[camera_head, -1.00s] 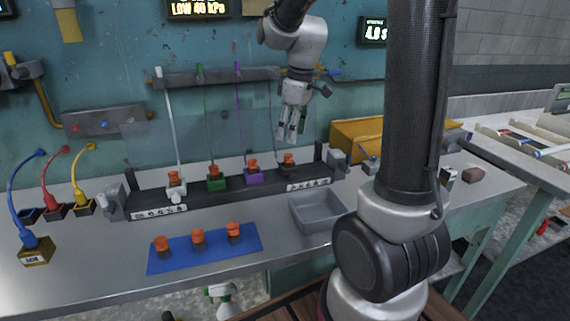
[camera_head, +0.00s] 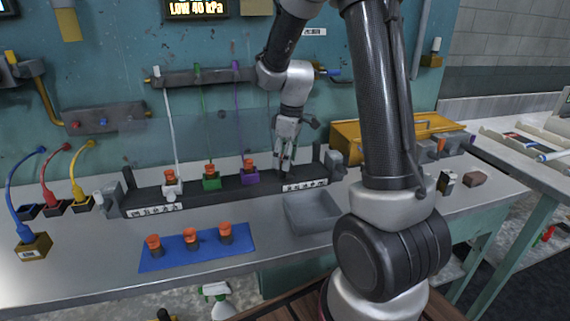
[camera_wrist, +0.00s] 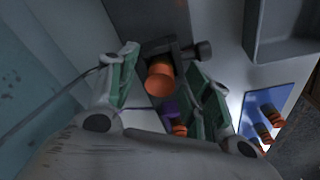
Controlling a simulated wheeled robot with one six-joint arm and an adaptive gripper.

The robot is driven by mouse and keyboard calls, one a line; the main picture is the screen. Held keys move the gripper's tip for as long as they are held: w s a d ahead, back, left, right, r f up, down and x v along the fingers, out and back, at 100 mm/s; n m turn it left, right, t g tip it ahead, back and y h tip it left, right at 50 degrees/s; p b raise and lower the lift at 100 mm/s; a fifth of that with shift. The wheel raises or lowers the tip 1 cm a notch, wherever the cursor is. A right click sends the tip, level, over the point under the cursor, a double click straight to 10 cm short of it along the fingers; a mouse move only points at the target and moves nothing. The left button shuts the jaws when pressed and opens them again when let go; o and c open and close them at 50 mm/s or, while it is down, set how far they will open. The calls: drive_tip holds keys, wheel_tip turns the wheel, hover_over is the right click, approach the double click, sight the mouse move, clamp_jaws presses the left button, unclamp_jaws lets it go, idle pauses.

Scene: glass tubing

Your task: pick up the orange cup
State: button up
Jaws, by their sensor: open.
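Several orange-topped cups with dark bodies are in view, so I cannot tell for certain which one the task names. In the wrist view, one orange cup (camera_wrist: 160,80) shows between the two fingers of my gripper (camera_wrist: 163,66), with space on either side. In the head view my gripper (camera_head: 286,160) points down at the right end of the dark rack and hides that cup. Other orange tops stand in the rack over a white holder (camera_head: 172,188), a green holder (camera_head: 211,184) and a purple holder (camera_head: 250,176). My gripper is open.
Orange-topped pieces (camera_head: 190,237) stand on a blue mat (camera_head: 170,262) in front of the rack. A grey tray (camera_head: 312,222) is right of the mat. Thin tubes rise behind the rack to a wall bar (camera_head: 220,74). A yellow box (camera_head: 350,140) stands behind, at the right.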

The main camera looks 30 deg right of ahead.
drive_tip(key=c, duration=0.9)
drive_tip(key=shift+c, duration=0.2)
drive_tip(key=shift+r, duration=0.15)
